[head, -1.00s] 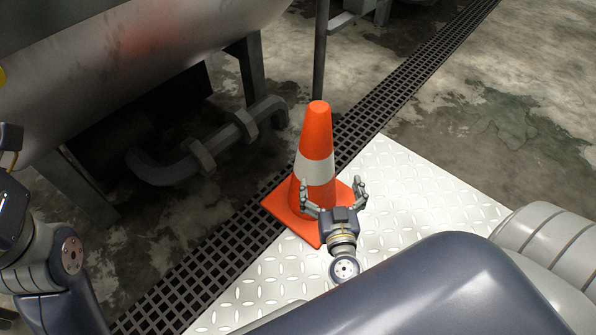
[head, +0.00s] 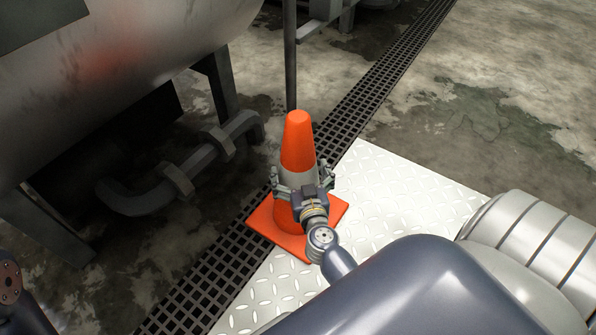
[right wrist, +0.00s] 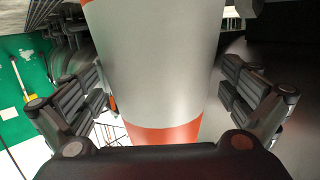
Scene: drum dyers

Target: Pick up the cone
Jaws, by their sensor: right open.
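The orange cone (head: 298,140) with a pale band stands upright on its square base, which lies partly on the white plate and partly on the floor grating. My right gripper (head: 302,176) is open at the height of the pale band, with a finger on each side of the cone. In the right wrist view the cone's band (right wrist: 155,70) fills the middle between the open fingers; a gap shows on the right side, and the left finger is close to the cone. My left gripper is not in view; only a piece of my left arm shows at the lower left.
A large metal drum (head: 130,60) on legs stands at the upper left, with a thick pipe (head: 190,172) low beneath it. A thin post (head: 290,60) rises behind the cone. The white tread plate (head: 410,195) is clear to the right of the cone.

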